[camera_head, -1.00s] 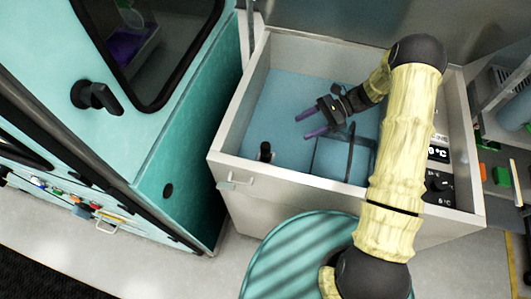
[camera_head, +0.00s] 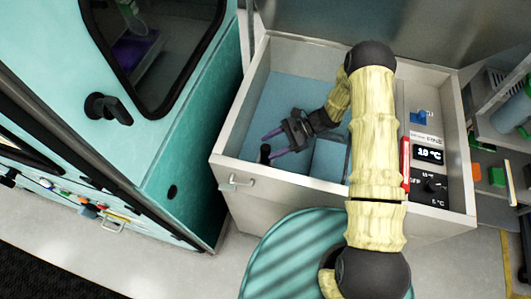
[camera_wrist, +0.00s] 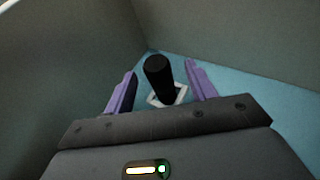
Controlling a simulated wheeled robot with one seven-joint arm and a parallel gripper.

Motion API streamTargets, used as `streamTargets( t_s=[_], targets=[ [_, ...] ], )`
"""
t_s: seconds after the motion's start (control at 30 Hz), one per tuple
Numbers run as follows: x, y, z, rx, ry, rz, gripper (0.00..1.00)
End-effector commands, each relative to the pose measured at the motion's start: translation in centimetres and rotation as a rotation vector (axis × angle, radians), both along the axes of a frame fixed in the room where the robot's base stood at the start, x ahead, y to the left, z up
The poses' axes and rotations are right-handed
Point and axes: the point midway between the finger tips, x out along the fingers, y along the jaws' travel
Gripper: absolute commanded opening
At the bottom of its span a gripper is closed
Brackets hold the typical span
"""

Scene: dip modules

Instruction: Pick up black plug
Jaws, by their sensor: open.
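The black plug (camera_head: 265,152) stands upright on the blue floor of the basin, near its front left corner. In the wrist view the plug (camera_wrist: 159,78) rises from a pale square fitting (camera_wrist: 168,97) and shows between my two purple fingers. My gripper (camera_head: 268,148) reaches down into the basin with its fingers pointing left at the plug. In the wrist view my gripper (camera_wrist: 160,84) is open, with one finger to each side of the plug. A gap shows between the plug and each finger.
The basin's pale walls (camera_head: 228,128) rise close to the plug. A box-like block (camera_head: 329,160) stands on the basin floor right of my gripper. A control panel with a temperature display (camera_head: 429,154) is on the right. A teal cabinet (camera_head: 165,130) stands to the left.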

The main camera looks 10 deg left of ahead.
Motion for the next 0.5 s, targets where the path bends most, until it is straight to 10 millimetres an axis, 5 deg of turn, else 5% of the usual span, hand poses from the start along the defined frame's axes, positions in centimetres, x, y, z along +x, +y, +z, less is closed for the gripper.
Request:
streamTargets(
  t_s=[0.27, 0.5],
  targets=[
    [-0.2, 0.2, -0.1, 0.0, 0.001, 0.002, 0.56],
    [-1.8, 2.6, -1.3, -0.001, 0.002, 0.004, 0.56]
  ],
)
